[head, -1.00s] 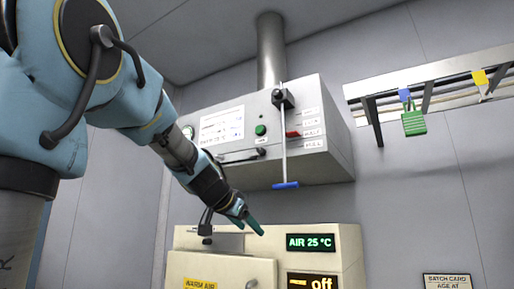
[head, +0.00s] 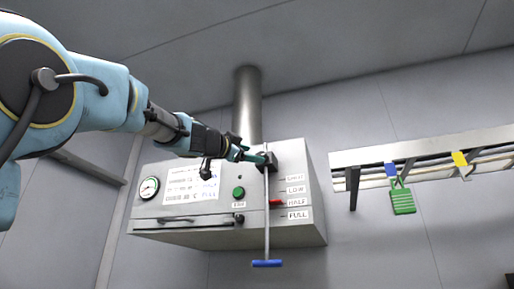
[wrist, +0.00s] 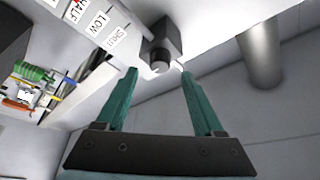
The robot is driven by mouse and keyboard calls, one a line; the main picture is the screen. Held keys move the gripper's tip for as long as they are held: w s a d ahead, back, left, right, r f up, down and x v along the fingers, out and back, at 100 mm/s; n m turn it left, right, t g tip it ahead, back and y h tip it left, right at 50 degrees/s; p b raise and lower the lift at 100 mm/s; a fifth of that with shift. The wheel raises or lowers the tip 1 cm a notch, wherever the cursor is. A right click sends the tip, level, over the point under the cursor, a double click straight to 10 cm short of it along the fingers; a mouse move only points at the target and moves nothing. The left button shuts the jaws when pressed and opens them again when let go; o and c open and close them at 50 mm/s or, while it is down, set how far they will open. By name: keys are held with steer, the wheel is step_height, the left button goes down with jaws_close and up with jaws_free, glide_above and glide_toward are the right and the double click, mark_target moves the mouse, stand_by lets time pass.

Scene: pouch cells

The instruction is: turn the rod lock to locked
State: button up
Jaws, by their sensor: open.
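The rod (head: 266,212) hangs straight down from a dark lock block (head: 268,160) on the front of the grey box, with a blue crossbar handle (head: 267,263) at its lower end. A red pointer (head: 276,202) sits beside the rod at the HALF label. My gripper (head: 256,158) is at the block, its green fingers reaching it from the left.
The grey box (head: 210,237) carries a gauge (head: 149,188), a green button (head: 239,192) and a long front handle (head: 185,220). A duct (head: 247,105) rises behind it. On the right, a rail (head: 430,150) holds hooks and a green padlock (head: 402,201).

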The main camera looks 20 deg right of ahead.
mark_target(260, 155)
steer(key=p+x, duration=0.1)
steer(key=x, duration=0.2)
steer(key=shift+w+d+r+p, duration=0.1)
steer(key=shift+d+r+p, duration=0.1)
steer(key=shift+p, duration=0.15)
steer(key=shift+w+d, duration=0.2)
steer(key=shift+d, duration=0.1)
steer(key=shift+c, duration=0.2)
jaws_close()
steer(key=shift+f, duration=0.1)
